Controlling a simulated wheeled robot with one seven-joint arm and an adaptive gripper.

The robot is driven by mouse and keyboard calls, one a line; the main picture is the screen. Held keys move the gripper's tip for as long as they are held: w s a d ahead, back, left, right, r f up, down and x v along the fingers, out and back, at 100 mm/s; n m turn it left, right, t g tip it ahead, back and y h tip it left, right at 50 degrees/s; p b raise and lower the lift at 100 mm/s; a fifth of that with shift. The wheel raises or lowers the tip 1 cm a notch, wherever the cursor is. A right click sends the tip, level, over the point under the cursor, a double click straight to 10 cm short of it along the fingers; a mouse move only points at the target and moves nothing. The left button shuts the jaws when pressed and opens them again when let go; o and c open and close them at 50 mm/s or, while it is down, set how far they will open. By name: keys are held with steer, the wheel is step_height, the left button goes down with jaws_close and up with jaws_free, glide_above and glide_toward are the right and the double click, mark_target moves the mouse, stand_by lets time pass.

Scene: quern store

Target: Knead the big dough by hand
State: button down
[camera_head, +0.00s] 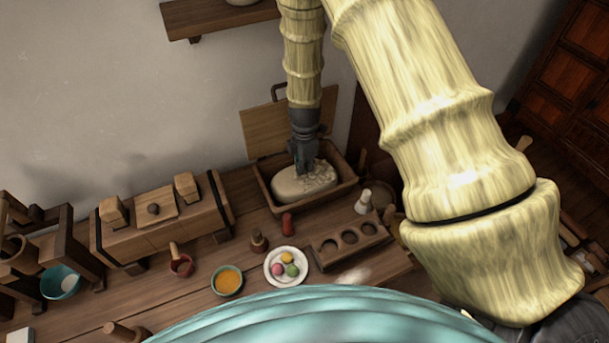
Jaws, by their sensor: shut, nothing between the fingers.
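The big dough (292,187) is a pale, oval lump lying in a wooden tray (340,190) at the back of the bench. Its upper right part looks bumpy and uneven, while its left side is smooth. My gripper (303,170) is dark and points straight down at the dough's upper middle. Its fingers are shut and empty, and the tips appear to touch the dough or press into it. The exact contact is hard to see, and the gripper hides part of the dough behind it.
A wooden board (262,132) leans behind the tray. In front stand a plate (271,273) with coloured balls, a bowl of orange stuff (227,280), a red piece (287,224) and a wooden mould (350,239). A long wooden box (165,235) is at left.

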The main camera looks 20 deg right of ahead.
mark_target(305, 175)
steer(key=shift+f, duration=0.2)
steer(key=shift+f+b, duration=0.85)
steer(key=shift+f, duration=0.55)
steer(key=shift+r, duration=0.15)
steer(key=shift+r+p, duration=0.95)
steer(key=shift+r, duration=0.35)
steer(key=shift+f, duration=0.15)
steer(key=shift+f+b, duration=0.7)
steer(key=shift+f, duration=0.6)
steer(key=shift+r+p, duration=0.9)
steer(key=shift+r, duration=0.55)
